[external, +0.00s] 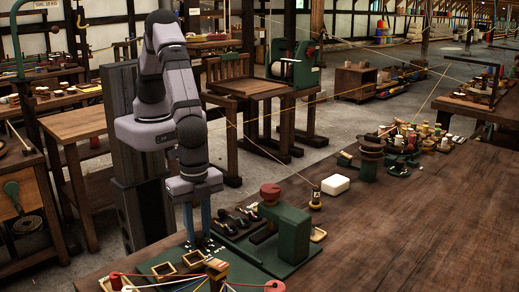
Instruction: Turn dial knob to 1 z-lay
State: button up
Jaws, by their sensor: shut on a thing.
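My gripper (198,240) points straight down at the left part of a green board (243,257) on the near bench. Its two blue fingers are closed in at a dial (211,242), where small white marks show around the fingertips. The knob itself is mostly hidden by the fingers and too small to make out. The gripper is shut on it. The labels and the setting of the dial cannot be read from here.
A green block-shaped machine (289,232) with a red knob (270,191) stands right of my gripper. Small wooden frames (164,269) and red spools lie in front. A white block (335,185) sits farther back. The bench's right side is clear.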

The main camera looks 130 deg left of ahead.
aim_at(200, 234)
jog(key=shift+m, duration=0.3)
jog(key=m, duration=0.3)
jog(key=shift+w, duration=0.1)
jog(key=shift+m, duration=1.8)
jog(key=shift+r, duration=0.1)
jog(key=o, duration=1)
jog(key=shift+o, duration=0.2)
jog(key=shift+r+b, duration=1.05)
jog(key=shift+r, duration=2.6)
